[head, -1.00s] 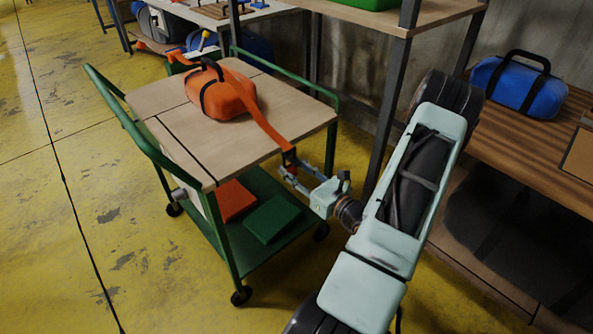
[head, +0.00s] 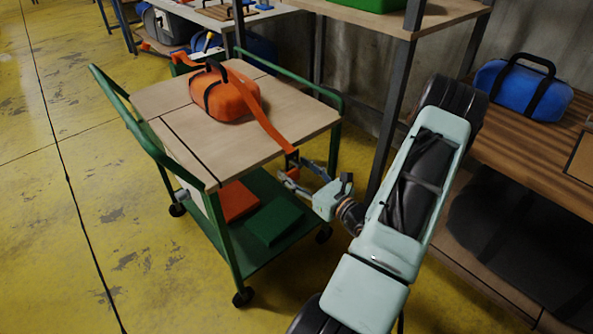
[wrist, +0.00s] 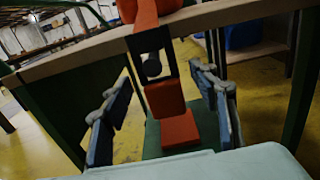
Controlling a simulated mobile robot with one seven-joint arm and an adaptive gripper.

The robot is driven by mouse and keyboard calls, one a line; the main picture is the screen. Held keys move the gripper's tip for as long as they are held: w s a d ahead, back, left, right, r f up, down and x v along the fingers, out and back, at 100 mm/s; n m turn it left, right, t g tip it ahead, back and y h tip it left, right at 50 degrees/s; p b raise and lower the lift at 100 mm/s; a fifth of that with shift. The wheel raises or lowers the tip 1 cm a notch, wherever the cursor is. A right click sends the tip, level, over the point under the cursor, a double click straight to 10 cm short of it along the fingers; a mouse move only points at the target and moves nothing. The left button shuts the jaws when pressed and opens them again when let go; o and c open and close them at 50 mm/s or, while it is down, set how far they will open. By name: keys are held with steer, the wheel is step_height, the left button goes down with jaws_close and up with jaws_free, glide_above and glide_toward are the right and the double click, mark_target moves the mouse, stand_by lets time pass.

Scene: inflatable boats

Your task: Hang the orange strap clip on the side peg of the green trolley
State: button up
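The orange strap clip (head: 292,161) hangs at the near right edge of the green trolley (head: 141,134), on a strap from an orange bag (head: 228,97). In the wrist view the clip (wrist: 166,97) has a black frame above an orange block. A dark round knob, apparently the side peg (wrist: 151,66), shows inside that frame; whether the frame bears on it I cannot tell. My gripper (head: 294,169) is open, its fingers apart on either side of the clip. In the wrist view my gripper (wrist: 161,75) shows gaps between both fingers and the clip.
The trolley's lower shelf holds a red block (head: 237,201) and a green block (head: 273,221). A shelf post (head: 392,113) stands close behind my arm. A blue bag (head: 523,90) lies on the wooden shelf at right. Yellow floor is free at left.

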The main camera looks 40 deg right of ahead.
steer(key=s+d, duration=0.1)
steer(key=s, duration=1.1)
steer(key=shift+a, duration=0.1)
